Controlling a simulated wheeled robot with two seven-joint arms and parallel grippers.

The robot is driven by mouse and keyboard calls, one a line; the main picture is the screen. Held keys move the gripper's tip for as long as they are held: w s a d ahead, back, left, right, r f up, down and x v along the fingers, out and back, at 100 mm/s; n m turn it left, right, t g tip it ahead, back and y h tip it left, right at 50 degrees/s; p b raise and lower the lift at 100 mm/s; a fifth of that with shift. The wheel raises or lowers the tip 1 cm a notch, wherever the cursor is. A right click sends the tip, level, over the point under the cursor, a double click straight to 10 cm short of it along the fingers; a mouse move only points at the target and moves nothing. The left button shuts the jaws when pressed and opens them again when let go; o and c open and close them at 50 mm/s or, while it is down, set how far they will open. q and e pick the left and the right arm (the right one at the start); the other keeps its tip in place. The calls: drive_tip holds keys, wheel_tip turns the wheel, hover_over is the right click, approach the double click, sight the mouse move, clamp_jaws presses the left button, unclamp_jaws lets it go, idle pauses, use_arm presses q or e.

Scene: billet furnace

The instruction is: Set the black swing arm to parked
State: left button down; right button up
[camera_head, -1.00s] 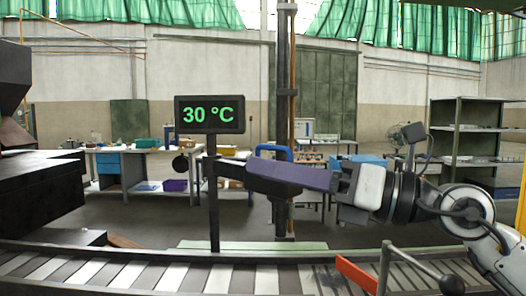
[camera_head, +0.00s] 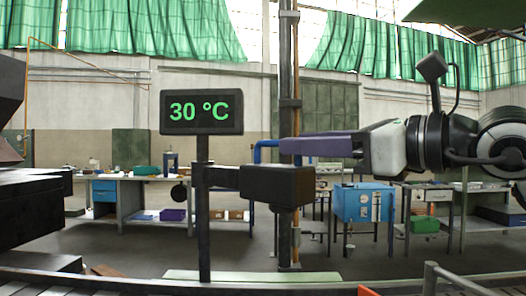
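The black swing arm (camera_head: 222,177) reaches right from the dark post under the temperature display and ends in a black box-shaped block (camera_head: 277,185). A blue bar or handle (camera_head: 265,146) shows just above the block, its right part hidden by my gripper. My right gripper (camera_head: 285,147) comes in from the right with its long purple finger pointing left, level with the blue handle and above the block. I cannot tell whether it touches the handle or whether its fingers are apart. My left gripper is not in view.
The display (camera_head: 202,111) reads 30 °C. A tall dark column (camera_head: 288,60) stands behind the block. A dark machine (camera_head: 30,215) is at left, with the conveyor edge (camera_head: 150,285) along the bottom. Workbenches and a blue box (camera_head: 364,204) stand behind.

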sight(262, 143)
drive_tip(key=p+x, duration=0.2)
drive_tip(key=x, duration=0.6)
drive_tip(key=shift+w+a+r, duration=0.1)
drive_tip(key=shift+w+a, duration=0.1)
drive_tip(key=shift+a, duration=0.05)
drive_tip(key=shift+w+a, duration=0.3)
drive_tip(key=shift+c, duration=0.2)
clamp_jaws()
